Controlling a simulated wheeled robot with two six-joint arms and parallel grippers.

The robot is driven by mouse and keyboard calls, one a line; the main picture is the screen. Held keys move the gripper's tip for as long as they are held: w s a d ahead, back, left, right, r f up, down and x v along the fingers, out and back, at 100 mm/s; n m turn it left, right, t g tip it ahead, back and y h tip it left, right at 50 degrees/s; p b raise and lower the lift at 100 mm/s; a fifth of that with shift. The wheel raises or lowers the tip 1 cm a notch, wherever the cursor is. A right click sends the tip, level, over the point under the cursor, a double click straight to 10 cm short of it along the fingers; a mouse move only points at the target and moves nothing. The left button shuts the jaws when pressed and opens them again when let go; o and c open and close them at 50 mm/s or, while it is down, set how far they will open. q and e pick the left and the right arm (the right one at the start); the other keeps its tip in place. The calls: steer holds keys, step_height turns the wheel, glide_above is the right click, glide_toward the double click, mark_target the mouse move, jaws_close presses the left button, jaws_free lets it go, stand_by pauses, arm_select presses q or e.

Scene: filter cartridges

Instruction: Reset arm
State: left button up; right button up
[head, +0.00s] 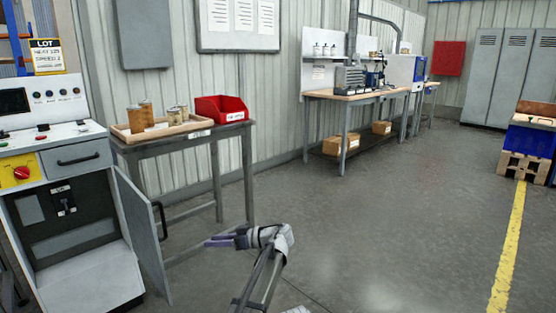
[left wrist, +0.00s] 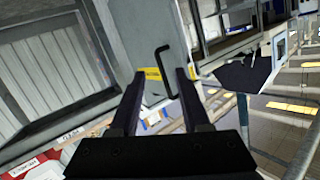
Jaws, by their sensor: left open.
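My left gripper (head: 222,241) is over the open floor in front of the side table, pointing left toward the machine's open door (head: 142,230). Its jaws are apart with nothing between them. In the left wrist view, both fingers of the left gripper (left wrist: 160,75) show spread. A grey panel with a black handle (left wrist: 163,70) and a yellow label shows beyond the fingertips, apart from them. My right gripper is not in view.
The control machine (head: 75,160) stands at left with its cabinet door swung out. The side table (head: 185,140) holds a wooden tray (head: 160,133) of several cartridges and a red bin (head: 222,110). A workbench (head: 350,97) stands farther back.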

arm_select(q)
steer(key=s+a+f+m+g+h, duration=0.1)
steer(key=s+a+f+m+h, duration=0.15)
steer(key=s+f, duration=0.4)
steer(key=s+a+f+m+g+h, duration=0.1)
steer(key=s+a+f+m+h, duration=0.1)
steer(key=s+f+m+h, duration=0.45)
steer(key=s+d+f+m+h, duration=0.2)
steer(key=s+d+h, duration=0.1)
steer(key=s, duration=0.5)
steer(key=s+d+f+m+h, duration=0.2)
steer(key=s+d+h, duration=0.15)
steer(key=s, duration=0.45)
steer(key=s+d+r+m+p, duration=0.1)
steer(key=d+r+p, duration=0.3)
steer(key=r+p, duration=0.9)
steer(key=s+d+r+m+y+p, duration=0.1)
steer(key=d+r+p, duration=0.3)
steer(key=r+p, duration=0.9)
steer(key=s+d+r+m+g+p, duration=0.1)
steer(key=s+d+r+m+p, duration=0.1)
steer(key=r+p, duration=1.2)
steer(key=shift+s+d, duration=0.75)
steer(key=shift+d, duration=0.15)
steer(key=shift+a+y, duration=0.15)
steer(key=shift+y, duration=0.1)
